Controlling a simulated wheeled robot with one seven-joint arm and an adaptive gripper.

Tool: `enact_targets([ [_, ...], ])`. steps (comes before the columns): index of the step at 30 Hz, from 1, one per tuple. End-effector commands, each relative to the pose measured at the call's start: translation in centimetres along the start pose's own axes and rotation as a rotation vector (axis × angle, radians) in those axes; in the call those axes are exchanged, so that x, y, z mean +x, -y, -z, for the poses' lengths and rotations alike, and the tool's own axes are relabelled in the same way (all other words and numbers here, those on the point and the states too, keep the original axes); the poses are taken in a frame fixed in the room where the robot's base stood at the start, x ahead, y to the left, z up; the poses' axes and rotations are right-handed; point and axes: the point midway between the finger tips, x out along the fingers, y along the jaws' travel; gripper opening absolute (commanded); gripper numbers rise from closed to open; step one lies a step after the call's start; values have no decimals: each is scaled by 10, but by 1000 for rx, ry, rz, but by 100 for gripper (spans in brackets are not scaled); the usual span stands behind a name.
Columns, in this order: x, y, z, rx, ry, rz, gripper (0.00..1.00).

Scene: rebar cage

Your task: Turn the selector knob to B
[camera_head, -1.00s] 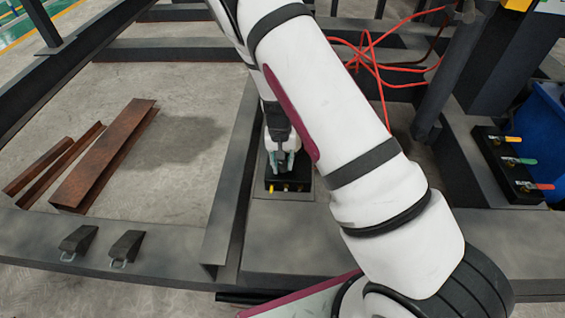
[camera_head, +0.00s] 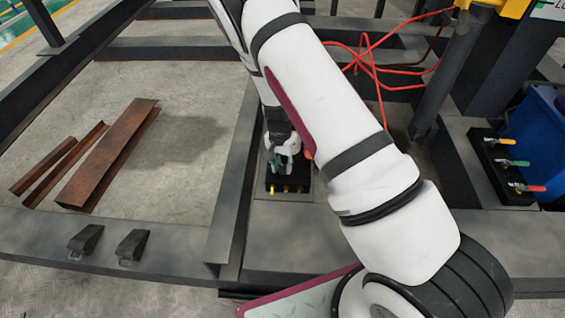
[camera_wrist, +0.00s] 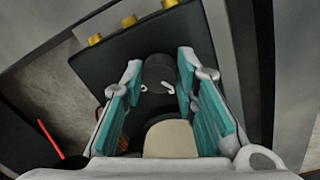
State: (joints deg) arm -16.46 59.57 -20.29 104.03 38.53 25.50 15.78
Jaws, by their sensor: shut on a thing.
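The selector knob (camera_wrist: 159,68) is a dark round part on top of a black box (camera_wrist: 95,65). The box also shows in the head view (camera_head: 288,188), on a grey plate. My gripper (camera_wrist: 160,75) reaches over the box, and its two teal-padded fingers stand on either side of the knob, shut on it. In the head view my gripper (camera_head: 280,162) is just above the box, partly behind my arm, and the knob is hidden. A small white mark shows on the box beside the knob. I cannot read any letter or tell the knob's setting.
Brass fittings (camera_wrist: 129,21) line one edge of the box. Grey steel beams (camera_head: 225,190) surround it. Rusty channels (camera_head: 105,155) lie at left. A valve block (camera_head: 500,165) with coloured levers and a blue bin (camera_head: 540,130) stand at right. Red cables (camera_head: 375,60) hang behind my arm.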

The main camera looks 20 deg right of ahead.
Motion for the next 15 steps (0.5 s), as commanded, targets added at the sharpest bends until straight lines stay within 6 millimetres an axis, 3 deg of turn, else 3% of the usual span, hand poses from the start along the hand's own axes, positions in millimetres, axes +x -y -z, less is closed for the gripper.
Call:
enact_targets([
  [15,0,1,-1,44,4,0,0],
])
